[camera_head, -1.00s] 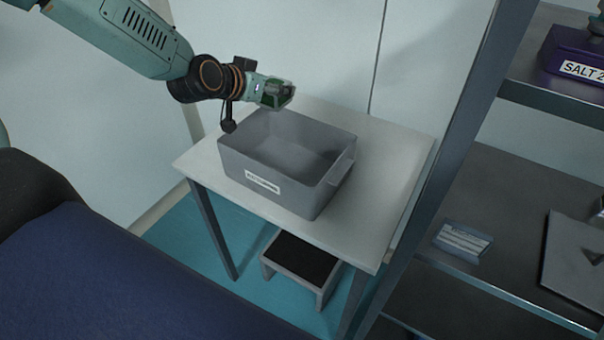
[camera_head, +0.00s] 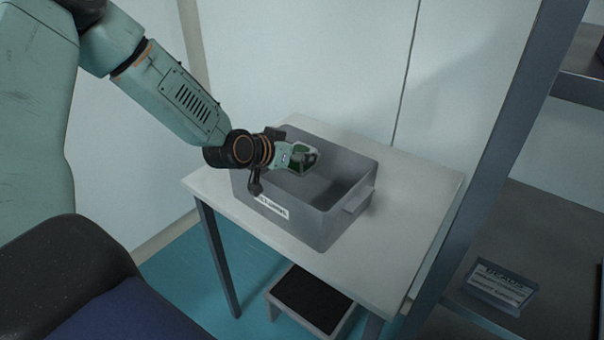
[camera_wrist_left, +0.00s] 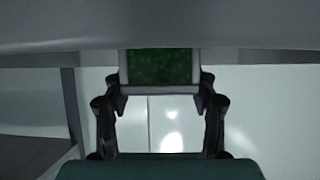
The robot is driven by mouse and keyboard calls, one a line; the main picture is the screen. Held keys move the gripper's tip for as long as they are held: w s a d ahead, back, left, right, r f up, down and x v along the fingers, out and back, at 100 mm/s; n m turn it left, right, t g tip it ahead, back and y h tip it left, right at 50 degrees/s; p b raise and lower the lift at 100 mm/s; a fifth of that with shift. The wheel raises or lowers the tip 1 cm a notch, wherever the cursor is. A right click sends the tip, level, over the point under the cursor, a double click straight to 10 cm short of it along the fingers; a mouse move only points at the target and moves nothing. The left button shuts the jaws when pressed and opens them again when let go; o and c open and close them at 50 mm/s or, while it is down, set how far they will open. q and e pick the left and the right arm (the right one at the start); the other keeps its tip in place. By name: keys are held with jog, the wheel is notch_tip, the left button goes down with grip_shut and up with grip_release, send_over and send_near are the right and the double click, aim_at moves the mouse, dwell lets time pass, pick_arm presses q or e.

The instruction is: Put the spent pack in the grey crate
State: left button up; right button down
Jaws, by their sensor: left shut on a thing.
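The grey crate (camera_head: 311,225) stands on a white table and has a white label on its front wall. My left gripper (camera_head: 299,158) reaches in from the left and is over the crate opening, near its rim level. It is shut on the spent pack (camera_head: 303,163), a small block with a dark green face. The pack also shows in the left wrist view (camera_wrist_left: 160,66), between the two fingers, with a pale edge around the green face. The gripper and wrist hide part of the crate's left side. My right gripper is not in view.
The white table (camera_head: 418,205) has free room right of the crate. A grey step stool (camera_head: 310,299) stands on the floor in front. A shelf rack post (camera_head: 490,165) rises at the right, and a labelled box (camera_head: 499,288) lies on a shelf there.

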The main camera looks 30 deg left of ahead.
aim_at(301, 170)
pick_arm(q)
jog(key=shift+s+f, duration=0.15)
jog(key=shift+d+f, duration=0.15)
jog(key=shift+f, duration=0.2)
jog(key=shift+d+f+b, duration=0.25)
jog(key=shift+f+b, duration=0.25)
jog(key=shift+f, duration=0.7)
jog(key=shift+w+f, duration=0.25)
jog(key=shift+w, duration=0.1)
jog(key=shift+a, duration=0.15)
jog(key=shift+s+a, duration=0.1)
jog(key=shift+s, duration=0.25)
jog(key=shift+d+f+b, duration=0.2)
jog(key=shift+d+b, duration=0.05)
jog(key=shift+b, duration=0.05)
jog(key=shift+w+a+f, duration=0.1)
jog(key=shift+w+f, duration=0.25)
jog(key=shift+f, duration=0.05)
jog(key=shift+s, duration=0.1)
jog(key=o, duration=1.2)
jog(key=shift+s+r, duration=0.15)
jog(key=shift+s, duration=0.05)
jog(key=shift+o, duration=0.3)
jog(key=shift+w, duration=0.15)
